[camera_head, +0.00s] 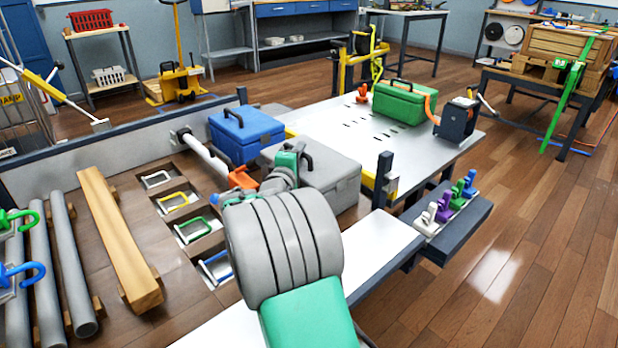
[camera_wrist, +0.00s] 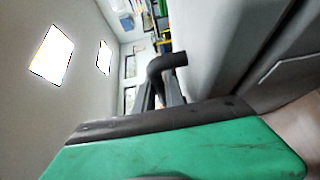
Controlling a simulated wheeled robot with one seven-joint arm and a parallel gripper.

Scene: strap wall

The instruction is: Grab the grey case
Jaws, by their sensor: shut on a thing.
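The grey case (camera_head: 335,180) stands at the near end of the bench, beside the blue case. Its black handle (camera_head: 307,154) is on top. My gripper (camera_head: 294,158) reaches to that handle from the near left, and my arm hides part of the case. In the wrist view, the case's grey side (camera_wrist: 225,50) fills the upper right. The dark handle (camera_wrist: 168,63) lies at the tips of my gripper (camera_wrist: 165,88), which is shut on it.
The blue case (camera_head: 245,135) stands close behind on the left. A green case (camera_head: 398,104) and a dark box (camera_head: 456,120) sit farther along the white bench top (camera_head: 335,117). A dark post (camera_head: 382,180) rises just right of the grey case.

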